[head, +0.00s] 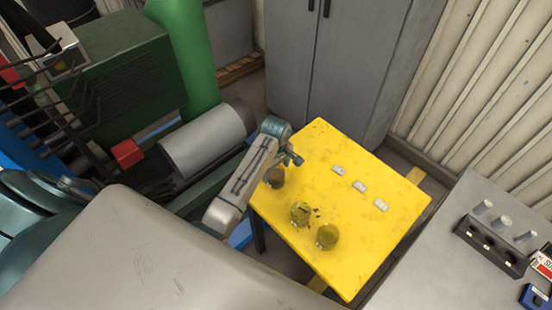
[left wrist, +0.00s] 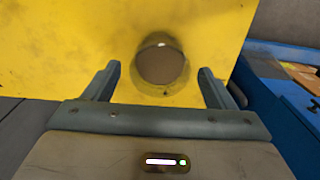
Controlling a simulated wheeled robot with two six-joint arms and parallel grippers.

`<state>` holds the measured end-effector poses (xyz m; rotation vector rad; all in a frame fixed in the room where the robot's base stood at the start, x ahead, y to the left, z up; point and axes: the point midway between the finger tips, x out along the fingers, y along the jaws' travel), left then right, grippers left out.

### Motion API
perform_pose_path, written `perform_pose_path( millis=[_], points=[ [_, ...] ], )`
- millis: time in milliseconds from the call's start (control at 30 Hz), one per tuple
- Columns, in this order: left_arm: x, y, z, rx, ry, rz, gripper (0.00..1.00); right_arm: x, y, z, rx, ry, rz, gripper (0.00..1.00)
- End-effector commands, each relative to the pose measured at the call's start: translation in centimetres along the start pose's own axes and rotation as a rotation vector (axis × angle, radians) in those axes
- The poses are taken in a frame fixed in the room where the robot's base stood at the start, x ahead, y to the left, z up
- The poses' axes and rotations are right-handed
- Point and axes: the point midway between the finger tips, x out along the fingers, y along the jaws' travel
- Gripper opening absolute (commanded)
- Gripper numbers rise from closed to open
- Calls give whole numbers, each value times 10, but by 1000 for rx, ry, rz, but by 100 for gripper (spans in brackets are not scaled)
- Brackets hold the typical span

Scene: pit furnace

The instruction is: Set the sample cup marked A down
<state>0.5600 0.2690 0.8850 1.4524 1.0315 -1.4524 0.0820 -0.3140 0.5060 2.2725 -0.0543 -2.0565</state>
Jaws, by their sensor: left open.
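My left gripper (head: 289,158) is open above the left edge of the yellow table (head: 370,235). A round cup with brown contents (head: 276,178) is on the table close beside it, partly hidden by the arm. In the left wrist view, a round brown-filled cup (left wrist: 161,66) lies ahead between the two open fingers, with gaps on both sides. Two more round yellowish cups, one nearer the middle (head: 301,213) and one nearer the front (head: 327,237), stand on the table. I cannot read an A on any cup. My right gripper is not in view.
Three small white tags (head: 360,187) lie in a slanting row on the table, their marks unreadable. Dark specks lie by the middle cup. Grey cabinets (head: 345,60) stand behind.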

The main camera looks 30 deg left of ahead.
Motion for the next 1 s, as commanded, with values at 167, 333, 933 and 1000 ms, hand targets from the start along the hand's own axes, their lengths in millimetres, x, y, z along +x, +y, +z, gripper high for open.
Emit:
perform_pose_path(
  millis=[167, 333, 933, 1000],
  points=[
    [-38, 2, -1, 0, 3, 6, 78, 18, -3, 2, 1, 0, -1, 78],
    [-71, 1, 0, 0, 2, 5, 78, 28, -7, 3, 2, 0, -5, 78],
    [-94, -2, 0, 6, 0, 0, 78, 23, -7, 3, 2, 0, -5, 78],
    [-90, -8, 2, 31, 5, 5, 78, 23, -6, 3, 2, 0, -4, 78]
  ],
)
